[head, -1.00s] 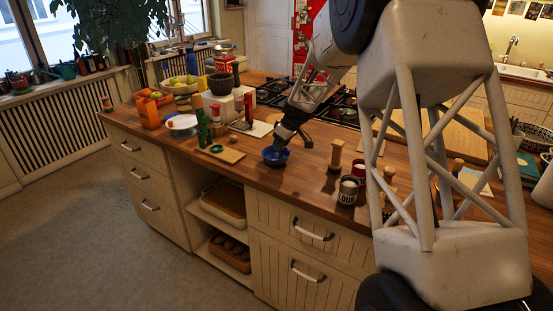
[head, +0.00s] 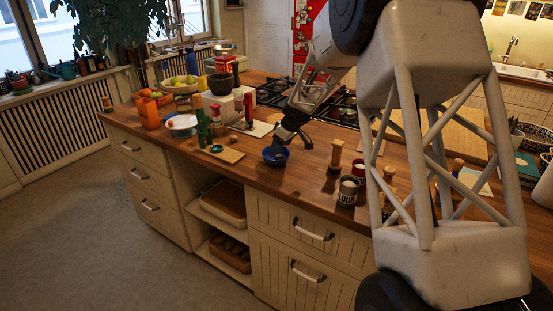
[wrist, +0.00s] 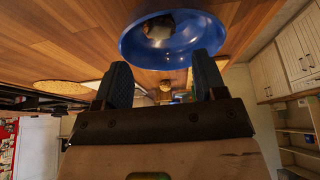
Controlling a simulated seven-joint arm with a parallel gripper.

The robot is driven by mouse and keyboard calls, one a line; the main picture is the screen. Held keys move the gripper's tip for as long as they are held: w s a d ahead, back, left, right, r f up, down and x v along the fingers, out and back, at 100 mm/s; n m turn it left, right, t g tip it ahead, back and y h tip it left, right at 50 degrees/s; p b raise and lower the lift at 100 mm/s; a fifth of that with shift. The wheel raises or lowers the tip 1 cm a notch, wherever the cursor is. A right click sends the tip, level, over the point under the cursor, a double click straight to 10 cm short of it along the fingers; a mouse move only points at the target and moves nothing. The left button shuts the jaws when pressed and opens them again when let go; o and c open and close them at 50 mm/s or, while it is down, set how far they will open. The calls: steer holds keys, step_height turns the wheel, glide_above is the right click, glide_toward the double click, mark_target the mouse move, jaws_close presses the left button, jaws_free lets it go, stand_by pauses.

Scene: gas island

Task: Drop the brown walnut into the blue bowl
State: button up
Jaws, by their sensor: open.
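The blue bowl (head: 275,157) stands on the wooden counter near its front edge. In the wrist view the bowl (wrist: 200,42) fills the top middle. A small brown lump, which looks like the walnut (wrist: 158,27), lies inside the bowl in the wrist view. I cannot make out the walnut in the head view. My gripper (wrist: 161,78) is open, its two dark fingers apart with nothing between them, close to the bowl's rim. In the head view my gripper (head: 284,146) is just above the bowl; I cannot tell if it touches.
A small cutting board (head: 223,154) with bottles behind it lies to the left. A wooden mill (head: 336,154) and a labelled tin (head: 348,190) stand to the right. The gas hob (head: 335,106) is behind. Bare counter lies between the bowl and the mill.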

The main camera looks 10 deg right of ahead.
steer(key=v, duration=0.7)
steer(key=shift+r, duration=0.3)
steer(key=shift+s+d, duration=0.1)
steer(key=shift+s+r, duration=0.1)
stand_by(0.4)
steer(key=s+a+r+m, duration=0.1)
steer(key=s+a+r, duration=0.15)
steer(key=s, duration=0.55)
steer(key=s+a+r+m+h, duration=0.15)
steer(key=s+r, duration=0.25)
steer(key=s, duration=0.5)
steer(key=s+a+r+m, duration=0.1)
steer(key=s+r+m, duration=0.15)
steer(key=s, duration=0.55)
steer(key=s+f+m+h, duration=0.1)
steer(key=s+m, duration=0.1)
steer(key=s, duration=1.2)
steer(key=s+f+m+h, duration=0.1)
steer(key=s+m, duration=0.1)
steer(key=s, duration=1.3)
steer(key=shift+s+a+f+g, duration=0.2)
steer(key=shift+a+f+g, duration=0.1)
steer(key=shift+f, duration=0.05)
